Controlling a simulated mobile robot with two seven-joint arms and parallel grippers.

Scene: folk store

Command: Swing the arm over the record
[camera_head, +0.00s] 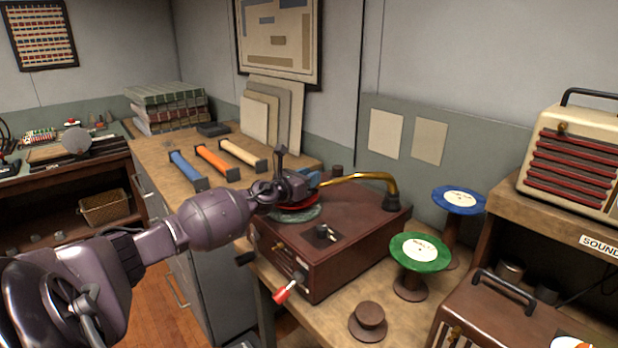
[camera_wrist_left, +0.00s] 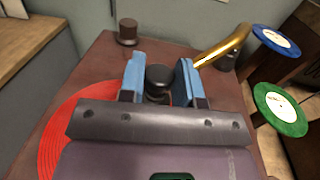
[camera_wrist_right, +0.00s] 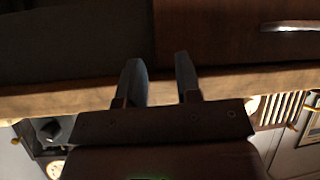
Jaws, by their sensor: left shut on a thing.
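The record player (camera_head: 330,245) is a dark red-brown box on the wooden counter. Its brass arm (camera_head: 350,177) curves up from a post at the right rear, and it also shows in the left wrist view (camera_wrist_left: 222,47). My left gripper (camera_head: 314,182) has its blue fingers on either side of the arm's round black head (camera_wrist_left: 160,78) and is shut on it. The red record (camera_wrist_left: 65,130) lies on the player below, partly hidden by the gripper; a strip of it shows in the head view (camera_head: 297,207). My right gripper (camera_wrist_right: 158,75) is open and empty, seen only in its own wrist view.
A green record (camera_head: 420,252) and a blue record (camera_head: 459,198) sit on stands right of the player. A red-tipped crank (camera_head: 285,291) sticks out in front. Blue, orange and pale rolls (camera_head: 215,160) lie behind left. A radio (camera_head: 575,160) stands at right.

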